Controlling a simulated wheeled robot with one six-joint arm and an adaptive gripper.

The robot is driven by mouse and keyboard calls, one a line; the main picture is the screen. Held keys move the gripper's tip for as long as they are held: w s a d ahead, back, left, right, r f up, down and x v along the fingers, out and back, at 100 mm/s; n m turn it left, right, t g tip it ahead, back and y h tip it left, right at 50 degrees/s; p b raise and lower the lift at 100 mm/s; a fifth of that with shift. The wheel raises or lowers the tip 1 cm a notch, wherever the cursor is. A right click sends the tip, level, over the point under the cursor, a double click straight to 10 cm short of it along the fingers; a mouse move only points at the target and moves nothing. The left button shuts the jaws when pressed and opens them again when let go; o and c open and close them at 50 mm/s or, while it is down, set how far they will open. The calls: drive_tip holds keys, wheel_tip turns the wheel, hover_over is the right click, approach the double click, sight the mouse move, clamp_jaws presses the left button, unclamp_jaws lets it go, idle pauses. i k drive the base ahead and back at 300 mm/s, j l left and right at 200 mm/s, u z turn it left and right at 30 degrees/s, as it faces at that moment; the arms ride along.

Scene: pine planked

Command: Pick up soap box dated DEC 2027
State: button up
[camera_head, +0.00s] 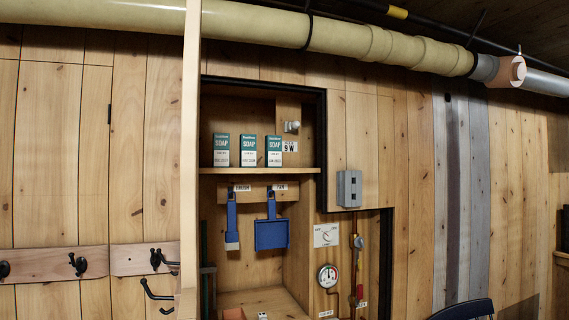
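Three soap boxes stand upright side by side on a wooden shelf (262,170) inside a recessed cupboard. Each has a teal top marked SOAP and a white lower part with small print. They are the left box (221,151), the middle box (248,151) and the right box (274,151). The print on the lower parts is too small to read, so I cannot tell which one bears DEC 2027. Narrow gaps separate the boxes. My gripper is not in view.
A blue brush (231,222) and a blue dustpan (271,232) hang below the shelf. A light vertical post (190,150) stands left of the cupboard. A grey box (349,188) and a gauge (328,276) are at right. Dark hooks (78,264) line the left wall.

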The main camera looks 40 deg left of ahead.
sight(222, 141)
drive_tip(key=i+l, duration=0.2)
drive_tip(key=i, duration=0.2)
drive_tip(key=i+l, duration=0.25)
drive_tip(key=i, duration=0.2)
drive_tip(key=i+l, duration=0.2)
drive_tip(key=i, duration=0.2)
drive_tip(key=i+l, duration=0.2)
drive_tip(key=i, duration=0.2)
drive_tip(key=i+l+u, duration=0.75)
drive_tip(key=i+l, duration=0.15)
drive_tip(key=u, duration=1.85)
